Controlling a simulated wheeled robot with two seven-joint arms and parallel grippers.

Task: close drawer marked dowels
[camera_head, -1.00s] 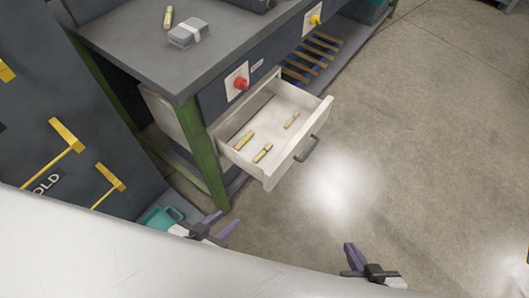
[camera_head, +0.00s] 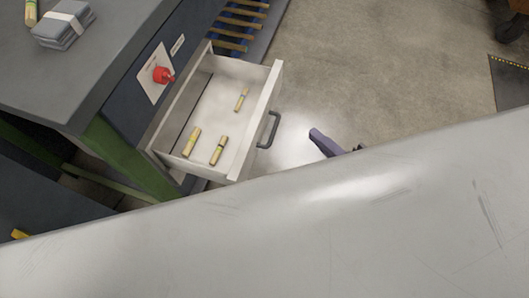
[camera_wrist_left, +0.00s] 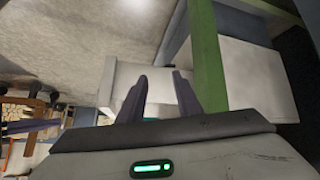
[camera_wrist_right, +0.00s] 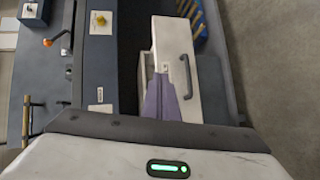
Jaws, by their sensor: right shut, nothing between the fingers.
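The white drawer (camera_head: 252,128) stands pulled out from the dark bench, with its grey handle (camera_head: 269,130) on the front. Three short wooden dowels lie inside, one of them near the front (camera_head: 241,99). My right gripper (camera_head: 322,139) is to the right of the handle, apart from it in the picture; part of it is hidden by my own white body. In the right wrist view the shut fingers (camera_wrist_right: 162,99) appear in front of the drawer front (camera_wrist_right: 172,50) and left of its handle (camera_wrist_right: 187,76). My left gripper (camera_wrist_left: 161,90) shows only in its wrist view, fingers apart and empty.
The bench top (camera_head: 90,70) carries a strapped grey stack (camera_head: 64,24). A red knob (camera_head: 163,75) sits on the bench face beside the drawer; the small label (camera_head: 178,44) is unreadable. A green leg (camera_wrist_left: 207,55) stands close to my left gripper.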

